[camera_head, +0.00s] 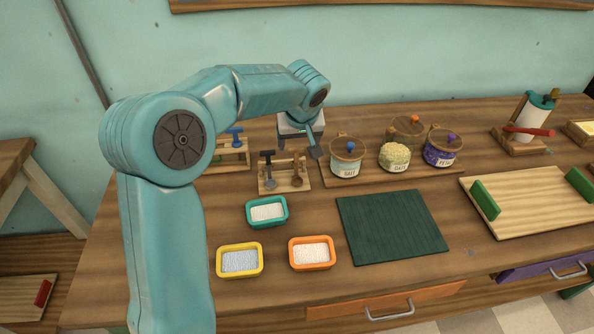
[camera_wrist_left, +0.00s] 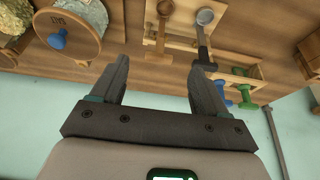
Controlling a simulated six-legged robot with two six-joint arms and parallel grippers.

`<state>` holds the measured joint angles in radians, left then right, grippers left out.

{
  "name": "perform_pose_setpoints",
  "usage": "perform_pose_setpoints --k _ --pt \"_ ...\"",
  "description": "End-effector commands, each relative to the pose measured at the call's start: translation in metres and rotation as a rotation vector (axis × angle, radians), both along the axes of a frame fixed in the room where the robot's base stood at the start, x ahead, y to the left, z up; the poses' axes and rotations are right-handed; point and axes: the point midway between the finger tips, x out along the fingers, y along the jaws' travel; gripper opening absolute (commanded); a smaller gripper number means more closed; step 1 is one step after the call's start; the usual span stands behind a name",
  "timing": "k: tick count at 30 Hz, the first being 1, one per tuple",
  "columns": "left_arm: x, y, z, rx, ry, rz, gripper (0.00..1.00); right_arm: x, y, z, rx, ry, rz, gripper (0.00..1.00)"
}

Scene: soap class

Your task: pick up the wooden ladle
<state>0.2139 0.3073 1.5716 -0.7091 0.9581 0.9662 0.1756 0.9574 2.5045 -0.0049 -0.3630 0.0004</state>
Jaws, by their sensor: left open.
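The wooden ladle (camera_head: 297,181) hangs bowl-down at the right of a small wooden rack (camera_head: 272,188) in the head view. In the left wrist view its brown bowl (camera_wrist_left: 164,9) shows at the top, beside a grey ladle with a dark handle (camera_wrist_left: 204,30). That grey ladle also shows in the head view (camera_head: 270,184). My left gripper (camera_head: 300,150) is behind and above the rack, its dark fingers apart and empty. In the left wrist view the gap between the fingertips (camera_wrist_left: 160,70) is clear. My right gripper is not in view.
Jars, including a salt jar (camera_head: 346,164), stand close right of the rack. A stand with blue-handled tools (camera_head: 234,152) is at its left. Teal (camera_head: 267,224), yellow (camera_head: 240,273) and orange (camera_head: 312,266) trays lie in front. A dark green mat (camera_head: 392,226) is bare.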

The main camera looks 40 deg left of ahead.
Motion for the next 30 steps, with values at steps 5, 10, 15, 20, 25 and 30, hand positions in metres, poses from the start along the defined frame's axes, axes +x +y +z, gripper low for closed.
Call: perform_pose_setpoints --k 5,10,15,20,25,30 --pt "0.007 0.008 -0.021 0.0 0.0 0.001 0.74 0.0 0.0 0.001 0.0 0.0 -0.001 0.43" --pt "0.013 0.014 -0.033 -0.001 0.002 0.002 0.74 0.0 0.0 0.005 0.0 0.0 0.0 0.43" --pt "0.023 0.026 -0.058 -0.001 0.002 0.002 0.74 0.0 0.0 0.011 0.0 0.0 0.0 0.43" --pt "0.026 0.03 -0.07 0.0 -0.001 0.002 0.74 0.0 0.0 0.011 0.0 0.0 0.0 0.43" --pt "0.026 0.03 -0.07 0.0 -0.002 0.001 0.74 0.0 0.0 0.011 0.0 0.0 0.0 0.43" --pt "0.026 0.03 -0.07 0.0 -0.002 0.001 0.29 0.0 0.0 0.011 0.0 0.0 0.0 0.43"
